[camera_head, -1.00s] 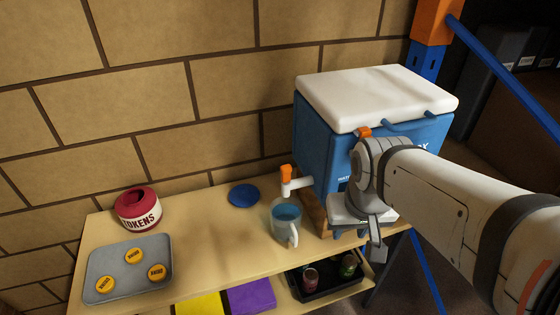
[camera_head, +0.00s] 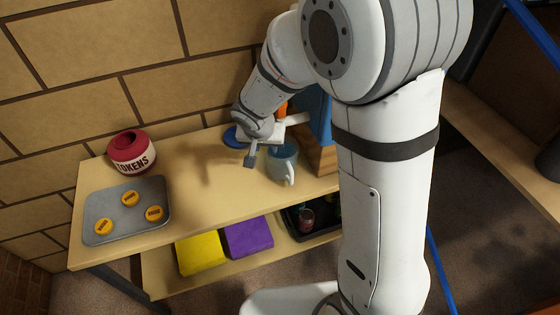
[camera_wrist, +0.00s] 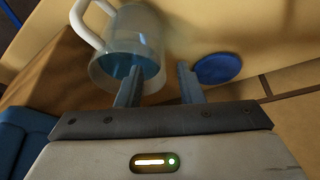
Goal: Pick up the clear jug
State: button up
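The clear jug (camera_head: 284,165) stands upright on the wooden table, with bluish contents and a pale handle toward the table's front edge. In the wrist view the jug (camera_wrist: 130,40) is at the upper left, its handle pointing to the top left. My gripper (camera_head: 252,148) is just left of the jug in the head view, at about its rim. In the wrist view my gripper (camera_wrist: 158,86) is open, with nothing held between its fingers. One finger overlaps the jug's rim in that view; I cannot tell whether they touch.
A blue lid (camera_wrist: 217,68) lies beside the jug. The blue cooler (camera_head: 317,110) with an orange tap is just right, mostly hidden by my arm. A tray (camera_head: 126,210) of yellow tokens and a red token pot (camera_head: 131,152) stand left. The table's middle is clear.

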jog(key=x, duration=0.7)
jog(key=shift+s+f, duration=0.1)
jog(key=shift+f, duration=0.1)
grip_shut()
jog(key=shift+r, duration=0.1)
